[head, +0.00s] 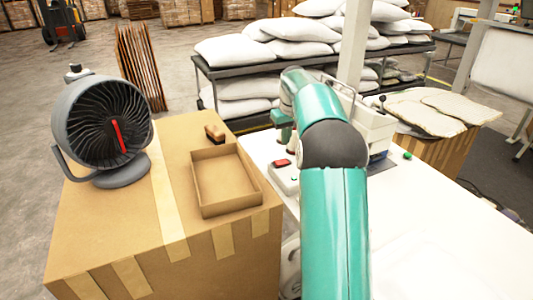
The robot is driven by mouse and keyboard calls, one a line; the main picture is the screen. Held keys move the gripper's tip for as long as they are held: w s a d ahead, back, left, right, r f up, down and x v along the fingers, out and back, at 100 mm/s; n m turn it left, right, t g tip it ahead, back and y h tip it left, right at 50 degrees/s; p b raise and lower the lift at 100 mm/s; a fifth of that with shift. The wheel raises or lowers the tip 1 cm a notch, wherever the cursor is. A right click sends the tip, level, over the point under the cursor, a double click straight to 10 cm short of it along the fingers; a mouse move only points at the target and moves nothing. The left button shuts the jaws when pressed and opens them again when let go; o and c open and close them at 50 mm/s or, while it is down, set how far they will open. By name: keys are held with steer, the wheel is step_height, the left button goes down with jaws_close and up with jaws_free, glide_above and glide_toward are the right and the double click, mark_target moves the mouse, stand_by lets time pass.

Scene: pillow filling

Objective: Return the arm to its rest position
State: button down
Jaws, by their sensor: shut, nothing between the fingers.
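My teal arm rises from the bottom of the head view, bends at a dark grey joint and reaches away over the white table (440,235). Its far end turns down near the small white device with a red button (284,176). A small teal part shows beside the far link, and I cannot tell if it belongs to the hand. My gripper's fingers are hidden behind the arm.
A grey fan (104,128) and an open, empty cardboard tray (226,208) stand on a large carton (105,215) at left. A brown-black brush (214,133) lies behind the tray. A white machine (372,132) stands beyond my arm. White pillows (232,50) fill the rack (300,60) behind.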

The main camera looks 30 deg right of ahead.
steer(key=s+a+r+t, duration=0.1)
steer(key=s+a+r, duration=0.5)
steer(key=a, duration=0.4)
steer(key=s+a+r+t, duration=0.1)
steer(key=s+a+r, duration=0.4)
steer(key=s+a, duration=0.4)
steer(key=s+a+f+t, duration=0.1)
steer(key=s+a+f, duration=0.2)
steer(key=s+a, duration=0.3)
steer(key=s+a+f, duration=0.4)
steer(key=s+a, duration=0.2)
steer(key=s, duration=0.8)
steer(key=shift+n+t, duration=0.3)
steer(key=shift+t, duration=0.1)
steer(key=shift+f, duration=0.1)
